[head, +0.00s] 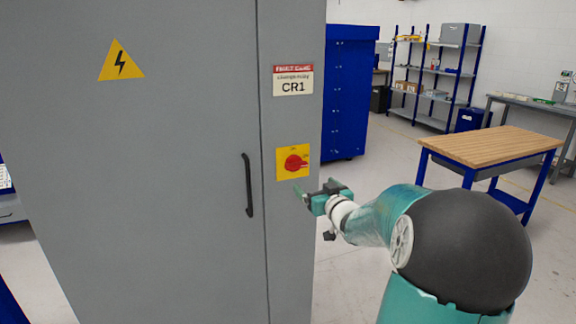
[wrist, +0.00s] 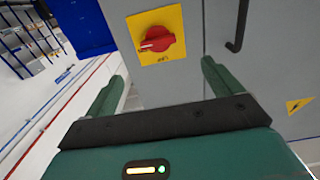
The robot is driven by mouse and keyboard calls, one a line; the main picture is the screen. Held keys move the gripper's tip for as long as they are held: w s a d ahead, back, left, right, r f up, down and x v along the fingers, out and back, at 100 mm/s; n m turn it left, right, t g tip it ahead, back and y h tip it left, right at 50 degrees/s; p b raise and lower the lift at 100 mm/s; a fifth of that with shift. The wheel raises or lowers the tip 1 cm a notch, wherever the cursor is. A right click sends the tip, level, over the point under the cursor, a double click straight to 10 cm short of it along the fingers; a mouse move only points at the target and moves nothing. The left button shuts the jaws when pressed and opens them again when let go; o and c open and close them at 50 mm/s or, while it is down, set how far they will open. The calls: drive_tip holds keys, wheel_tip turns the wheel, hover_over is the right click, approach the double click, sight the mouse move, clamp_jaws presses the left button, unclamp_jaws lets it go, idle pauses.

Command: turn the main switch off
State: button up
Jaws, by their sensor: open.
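The main switch (head: 296,162) is a red rotary knob on a yellow square plate, on the narrow right panel of a grey cabinet (head: 170,200). The wrist view shows the red knob (wrist: 157,41) ahead of the fingers, with a pale mark on its left part. My gripper (head: 304,197) is just below and right of the yellow plate in the head view. In the wrist view my gripper (wrist: 160,83) has its two green fingers spread wide, with nothing between them. The knob is apart from the fingers.
A black door handle (head: 248,185) stands left of the switch and also shows in the wrist view (wrist: 239,25). A CR1 label (head: 293,80) is above the switch. A blue cabinet (head: 345,95) stands behind, and a wood-topped table (head: 490,146) is at the right.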

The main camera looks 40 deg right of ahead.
sight(298, 167)
drive_tip(key=x, duration=1.4)
drive_tip(key=shift+d, duration=0.3)
drive_tip(key=c, duration=1)
